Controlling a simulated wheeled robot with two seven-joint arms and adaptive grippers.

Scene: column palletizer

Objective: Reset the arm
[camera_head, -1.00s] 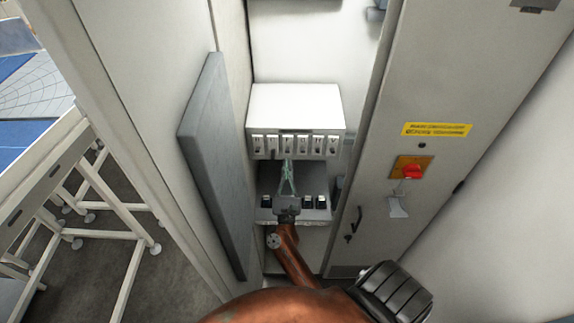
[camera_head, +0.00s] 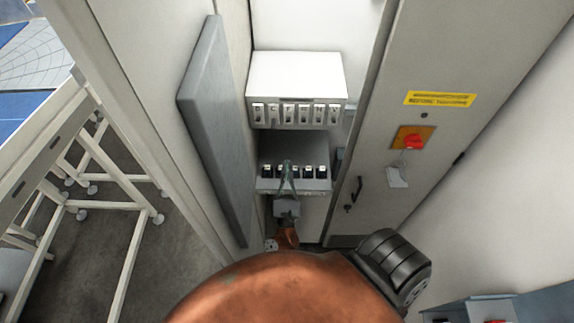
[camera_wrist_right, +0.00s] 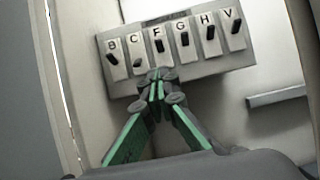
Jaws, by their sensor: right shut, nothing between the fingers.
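My right gripper (camera_head: 287,165) is shut and empty, with its green-sided fingers meeting at the tips. In the head view it is in front of the lower black-button panel (camera_head: 266,184), below the white switch box (camera_head: 297,75). In the right wrist view, the gripper (camera_wrist_right: 155,78) points at the switch box (camera_wrist_right: 120,88), overlapping its lower edge in the picture. The switches there are labelled B, C, F, G, H and V. The levers of switch B (camera_wrist_right: 114,58) and switch F (camera_wrist_right: 159,45) show dark. Contact with the box is not seen. My left gripper is out of view.
A grey panel (camera_head: 215,130) stands close on the left of the niche. On the right is a cabinet door with a red rotary switch (camera_head: 414,141), a yellow label (camera_head: 440,98) and a handle (camera_head: 357,189). A white-legged frame (camera_head: 120,180) stands at far left.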

